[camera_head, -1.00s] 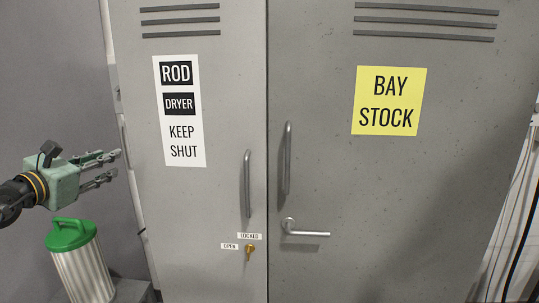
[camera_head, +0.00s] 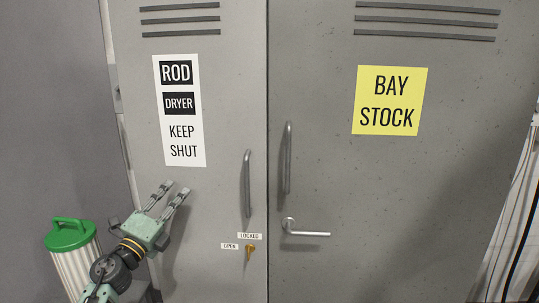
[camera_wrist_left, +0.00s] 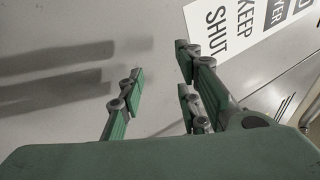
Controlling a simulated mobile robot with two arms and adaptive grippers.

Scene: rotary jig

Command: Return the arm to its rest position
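My left gripper (camera_head: 176,191) is in front of the lower left part of the narrow left cabinet door (camera_head: 210,100), below its white "ROD DRYER KEEP SHUT" sign (camera_head: 186,146). Its fingers are apart with nothing between them. In the left wrist view the open fingers (camera_wrist_left: 155,95) face the grey door, and part of the sign (camera_wrist_left: 245,25) shows at the upper right. The gripper's shadow lies on the door. My right gripper is not in view.
The left door has an upright handle (camera_head: 248,184) and a brass key (camera_head: 250,251) by "OPEN" and "LOCKED" labels. The right door has a handle (camera_head: 288,158), a lever (camera_head: 308,232) and a yellow "BAY STOCK" sign (camera_head: 388,100). A green-lidded bin (camera_head: 72,236) stands left.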

